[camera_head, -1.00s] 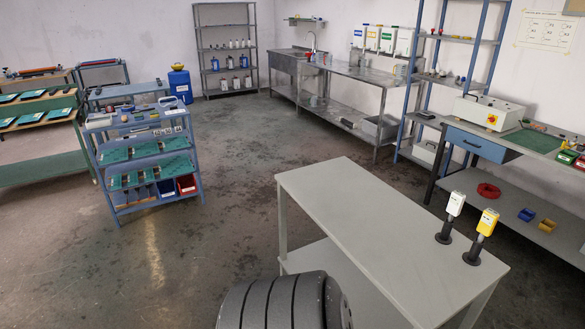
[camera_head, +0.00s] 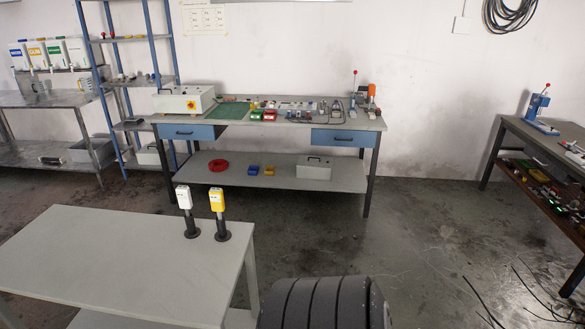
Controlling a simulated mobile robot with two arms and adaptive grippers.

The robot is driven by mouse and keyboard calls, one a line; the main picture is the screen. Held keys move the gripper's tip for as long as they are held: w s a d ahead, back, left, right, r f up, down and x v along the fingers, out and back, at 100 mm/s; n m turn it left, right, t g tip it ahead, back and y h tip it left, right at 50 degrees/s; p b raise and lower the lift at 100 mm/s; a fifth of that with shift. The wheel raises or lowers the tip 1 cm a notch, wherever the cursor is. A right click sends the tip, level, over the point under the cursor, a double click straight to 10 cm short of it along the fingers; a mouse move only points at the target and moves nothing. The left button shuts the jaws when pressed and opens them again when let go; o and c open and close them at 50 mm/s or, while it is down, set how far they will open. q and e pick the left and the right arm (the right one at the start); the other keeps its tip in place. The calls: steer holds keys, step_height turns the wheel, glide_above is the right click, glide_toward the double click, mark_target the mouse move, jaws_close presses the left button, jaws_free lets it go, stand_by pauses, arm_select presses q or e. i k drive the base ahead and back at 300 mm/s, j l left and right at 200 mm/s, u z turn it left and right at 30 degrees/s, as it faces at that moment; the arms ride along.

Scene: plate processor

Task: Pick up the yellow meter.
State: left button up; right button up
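The yellow meter (camera_head: 217,202) stands upright in a dark round stand (camera_head: 223,234) near the right end of a light grey table (camera_head: 120,262). A white meter (camera_head: 184,198) stands in a similar dark stand just to its left, apart from it. Neither of my grippers shows in the head view, and nothing touches the yellow meter.
A workbench (camera_head: 345,122) with blue drawers stands behind, with a red ring (camera_head: 218,165) and small bins on its lower shelf. A dark side bench (camera_head: 545,150) is at the right. Bare floor (camera_head: 420,225) lies between. Thin cables (camera_head: 545,300) show at lower right.

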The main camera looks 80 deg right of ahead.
mark_target(216, 195)
steer(key=z, duration=1.9)
steer(key=i+j+z, duration=0.15)
steer(key=j, duration=0.15)
